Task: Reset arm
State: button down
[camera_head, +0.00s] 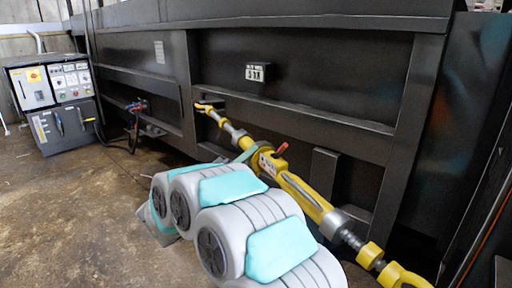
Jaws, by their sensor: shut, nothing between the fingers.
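My arm, with grey rounded links and teal panels, fills the lower middle of the head view. It is folded in front of the black compactor wall (300,58). My gripper and its fingers do not show; the arm links or the frame edge may hide them. A yellow and grey turnbuckle (303,196) with a small red lever (281,149) slopes along the wall behind my arm. My arm overlaps part of it in the picture; I cannot tell whether they touch.
A control cabinet (62,137) with buttons and a sloped lower panel stands at the far left. Dark cables (131,132) run from it to fittings on the wall. The brown concrete floor (75,215) is clear at the left front. A black post stands close at the right.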

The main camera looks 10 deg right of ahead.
jog(key=w+a+r+n+t+y+p, duration=0.1)
jog(key=w+a+n+t+y, duration=0.1)
jog(key=a+y, duration=0.3)
jog(key=w+a+r+n+t+y, duration=0.1)
jog(key=w+a+t+y, duration=0.15)
jog(key=y, duration=0.55)
jog(key=s+a+f+n+g+y, duration=0.1)
jog(key=s+a+f+g+y, duration=0.25)
jog(key=s, duration=0.25)
jog(key=s+a+f+n+g+y, duration=0.1)
jog(key=s+a+f+g+y, duration=0.2)
jog(key=s, duration=0.4)
jog(key=s+d+f+m+g+h, duration=0.1)
jog(key=s+d+g, duration=0.3)
jog(key=s, duration=0.9)
jog(key=s+d+f+m+g+h+p, duration=0.1)
jog(key=s+d+f+g, duration=0.3)
jog(key=s, duration=0.9)
jog(key=s+d+f+m+g+h+p, duration=0.1)
jog(key=s+d+f+m+g, duration=0.2)
jog(key=s+d, duration=0.4)
jog(key=s+g, duration=0.1)
jog(key=s, duration=0.5)
jog(key=shift+s+d, duration=0.2)
jog(key=shift+s, duration=0.15)
jog(key=shift+f, duration=0.1)
